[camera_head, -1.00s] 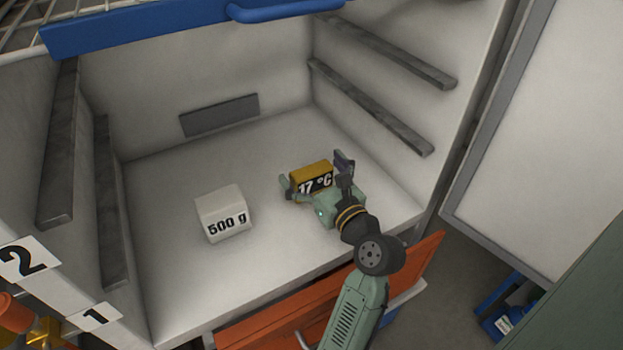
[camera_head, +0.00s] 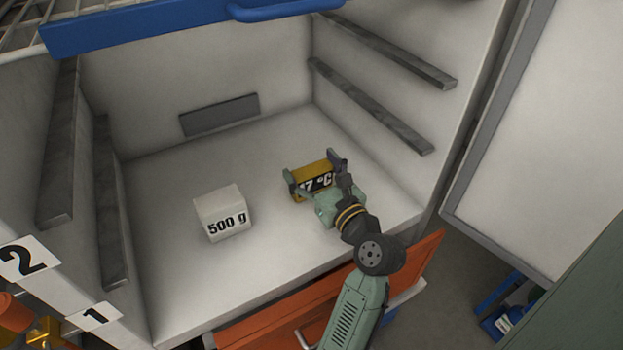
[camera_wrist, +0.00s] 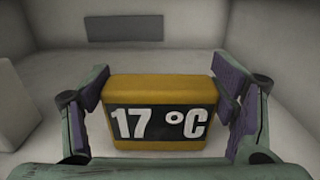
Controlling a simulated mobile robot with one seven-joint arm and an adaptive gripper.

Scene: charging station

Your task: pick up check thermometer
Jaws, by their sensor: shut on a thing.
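The check thermometer (camera_head: 314,181) is a yellow block with a black face reading 17 °C. It stands upright on the floor of the white cabinet, right of the middle. It also fills the centre of the wrist view (camera_wrist: 160,92), its label facing the camera. My gripper (camera_head: 313,172) is shut on it, one finger at each side. In the wrist view my gripper (camera_wrist: 161,98) has its purple pads at the left and right ends of the block. Part of the thermometer's lower front is hidden by my gripper in the head view.
A white 500 g block (camera_head: 222,213) stands to the left on the cabinet floor (camera_head: 160,290). Grey rails (camera_head: 372,106) run along both side walls. A blue handle bar (camera_head: 190,22) crosses above. An orange drawer (camera_head: 290,314) lies below the front edge. The white door (camera_head: 545,150) is open at right.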

